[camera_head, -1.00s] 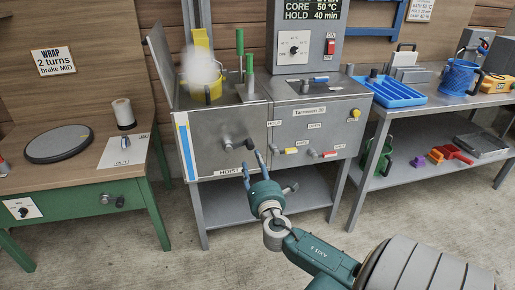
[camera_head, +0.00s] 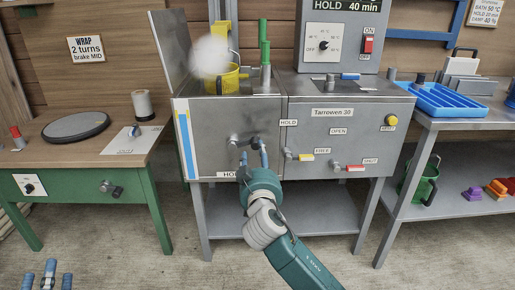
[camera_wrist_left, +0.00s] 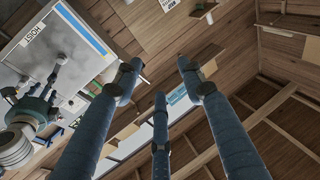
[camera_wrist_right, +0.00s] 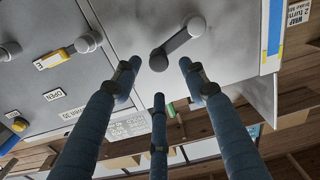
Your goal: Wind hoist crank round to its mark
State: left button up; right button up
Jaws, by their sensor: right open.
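The hoist crank (camera_head: 234,140) is on the steel front above the HOIST label (camera_head: 230,174). Its arm points right, ending in a dark knob (camera_head: 254,143). My right gripper (camera_head: 253,158) is open, its fingertips just below and around the knob. In the right wrist view the crank's knob (camera_wrist_right: 159,60) shows between the spread fingertips (camera_wrist_right: 160,72); I cannot tell whether they touch it. My left gripper (camera_head: 48,272) is open and empty at the bottom left, fingers up, far from the crank. I cannot make out the crank's mark.
Yellow-tagged (camera_head: 300,156) and red-tagged (camera_head: 350,167) handles stick out right of the crank. A green-framed bench (camera_head: 95,160) stands left and a grey shelf table (camera_head: 455,122) right. Floor in front is clear.

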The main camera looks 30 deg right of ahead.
aim_at(256, 146)
jog(key=b+x, duration=0.1)
jog(key=x, duration=0.4)
jog(key=shift+w+d, duration=0.25)
jog(key=shift+w, duration=0.1)
pick_arm(q)
notch_tip(256, 146, up, 6)
jog(key=s+t+h, duration=0.1)
jog(key=s+t, duration=0.1)
jog(key=t, duration=0.1)
jog(key=shift+s+d+r, duration=0.15)
jog(key=shift+s, duration=0.05)
pick_arm(e)
jog(key=shift+w+d, duration=0.3)
jog(key=shift+w, duration=0.1)
grip_shut()
